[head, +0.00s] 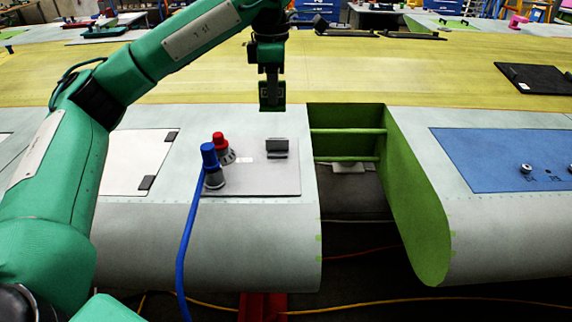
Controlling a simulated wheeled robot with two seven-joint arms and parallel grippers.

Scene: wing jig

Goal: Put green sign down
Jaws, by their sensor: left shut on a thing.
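My left gripper (272,98) hangs pointing down above the back edge of the grey plate on the left wing section. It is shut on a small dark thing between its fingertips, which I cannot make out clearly. No green sign can be told apart in this view. Below the gripper and apart from it, a small dark grey bracket (277,148) stands on the grey plate (265,185). My right gripper is not in view.
A blue-capped fitting (210,165) with a blue hose and a red-capped fitting (219,142) stand on the plate's left part. A green-walled gap (415,200) opens to the right. Beyond it lies a blue panel (500,155). The yellow wing surface (400,75) behind is mostly clear.

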